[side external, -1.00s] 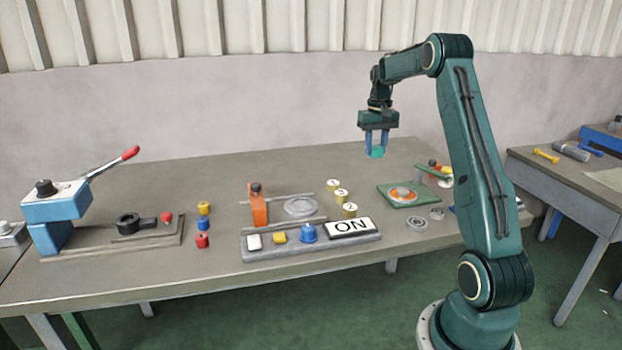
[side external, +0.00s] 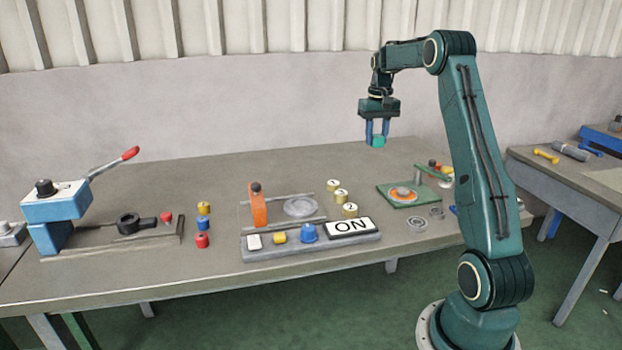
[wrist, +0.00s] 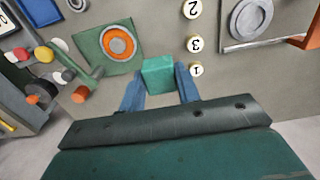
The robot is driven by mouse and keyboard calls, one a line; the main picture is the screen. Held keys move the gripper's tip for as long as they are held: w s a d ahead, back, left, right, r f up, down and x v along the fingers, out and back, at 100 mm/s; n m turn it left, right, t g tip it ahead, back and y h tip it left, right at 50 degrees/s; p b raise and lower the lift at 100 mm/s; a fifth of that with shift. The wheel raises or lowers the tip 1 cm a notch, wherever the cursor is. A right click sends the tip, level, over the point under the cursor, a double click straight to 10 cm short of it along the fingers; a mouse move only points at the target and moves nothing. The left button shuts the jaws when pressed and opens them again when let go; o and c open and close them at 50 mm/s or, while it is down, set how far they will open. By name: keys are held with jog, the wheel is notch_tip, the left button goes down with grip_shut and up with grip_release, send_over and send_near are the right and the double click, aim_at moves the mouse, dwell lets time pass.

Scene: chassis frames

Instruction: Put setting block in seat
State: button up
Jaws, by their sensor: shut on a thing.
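My gripper (side external: 377,134) is shut on a teal block (side external: 378,141), held high above the far part of the bench. In the wrist view the block (wrist: 159,76) sits between the two blue fingers of my gripper (wrist: 160,88). A green plate (side external: 385,188) with an orange ring and a pale grey centre lies on the bench below and slightly right of the block; it also shows in the wrist view (wrist: 91,44). A round grey disc (side external: 300,206) lies in the railed fixture at the middle. I cannot tell which of these is the seat.
Several numbered yellow-sided discs (side external: 341,196) stand between the fixture and the green plate. A lever press (side external: 57,205) is at the left. The bench (side external: 210,175) is clear at the back left.

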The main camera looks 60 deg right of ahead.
jog(key=w+a+r+n, duration=0.1)
jog(key=w+a+n, duration=0.6)
jog(key=w+n, duration=0.2)
jog(key=r+n, duration=0.2)
jog(key=n, duration=0.7)
send_over(301, 205)
notch_tip(301, 205, down, 16)
jog(key=shift+a, duration=0.1)
jog(key=shift+f, duration=2.15)
jog(key=shift+f, duration=0.15)
jog(key=o, duration=1)
jog(key=shift+o, duration=0.3)
notch_tip(301, 205, up, 12)
jog(key=shift+r, duration=0.2)
